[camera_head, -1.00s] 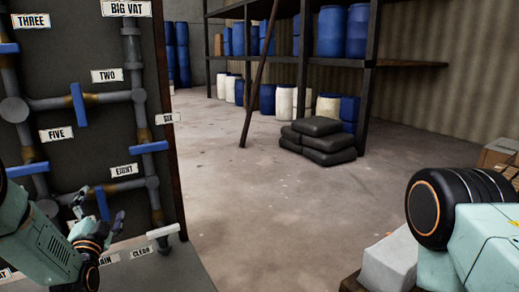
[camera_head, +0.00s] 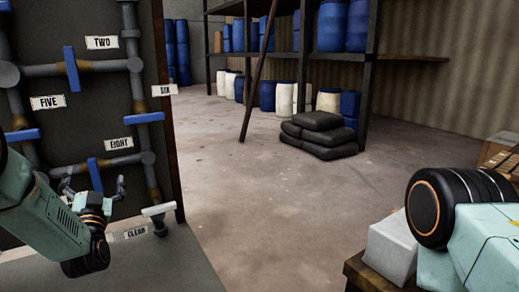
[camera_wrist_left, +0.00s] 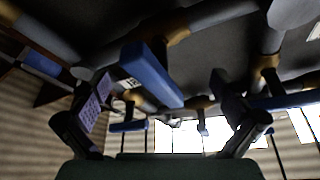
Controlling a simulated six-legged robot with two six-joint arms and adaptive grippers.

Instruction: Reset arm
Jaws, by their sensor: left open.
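My left arm comes in from the left edge. Its gripper (camera_head: 95,186) is open, with its fingers spread, in front of the lower part of the pipe panel, near an upright blue valve handle (camera_head: 95,174) left of the EIGHT label (camera_head: 119,144). The fingers look empty. In the left wrist view, the open gripper (camera_wrist_left: 160,95) has blue handles beyond and between its fingers, one large handle (camera_wrist_left: 150,75) near the middle. I cannot tell whether a finger touches any handle. Part of my right arm shows at the lower right; its gripper is out of view.
The dark panel (camera_head: 60,125) carries grey pipes, several blue handles and a white handle (camera_head: 158,210) above the CLEAR label (camera_head: 135,233). Black sacks (camera_head: 320,135) lie by a shelf with barrels (camera_head: 333,25). A white block (camera_head: 390,250) stands at lower right. The middle floor is clear.

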